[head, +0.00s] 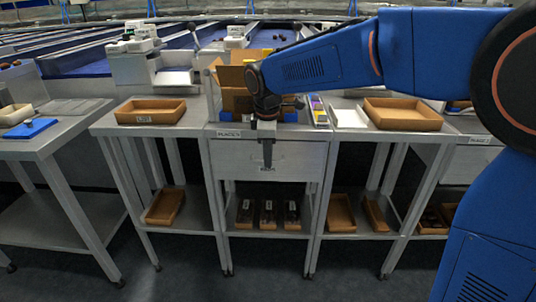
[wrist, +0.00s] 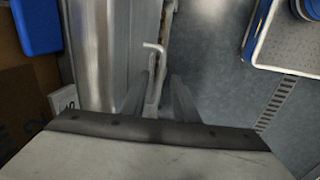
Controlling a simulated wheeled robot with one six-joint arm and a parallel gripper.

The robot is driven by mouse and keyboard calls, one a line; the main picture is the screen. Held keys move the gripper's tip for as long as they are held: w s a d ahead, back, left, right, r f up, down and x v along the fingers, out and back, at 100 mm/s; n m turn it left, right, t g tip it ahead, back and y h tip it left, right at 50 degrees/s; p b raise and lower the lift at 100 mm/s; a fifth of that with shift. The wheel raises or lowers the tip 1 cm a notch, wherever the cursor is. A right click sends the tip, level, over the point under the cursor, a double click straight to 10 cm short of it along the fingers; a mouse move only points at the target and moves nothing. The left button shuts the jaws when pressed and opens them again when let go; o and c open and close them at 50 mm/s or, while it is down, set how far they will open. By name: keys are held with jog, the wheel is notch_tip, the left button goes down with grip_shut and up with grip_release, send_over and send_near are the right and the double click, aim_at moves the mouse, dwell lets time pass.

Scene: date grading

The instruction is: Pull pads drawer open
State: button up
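A pale bent bar, seemingly the drawer handle (wrist: 154,47), shows just beyond the fingertips. I cannot tell whether they touch it.
An open cardboard box (head: 236,78) stands on the bench above the drawer. Wooden trays (head: 151,118) (head: 403,121) sit on the benches to either side. Several dark-filled boxes (head: 267,226) stand on the shelf below. The floor (head: 190,282) in front is clear.

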grip_shut()
dwell(1.4)
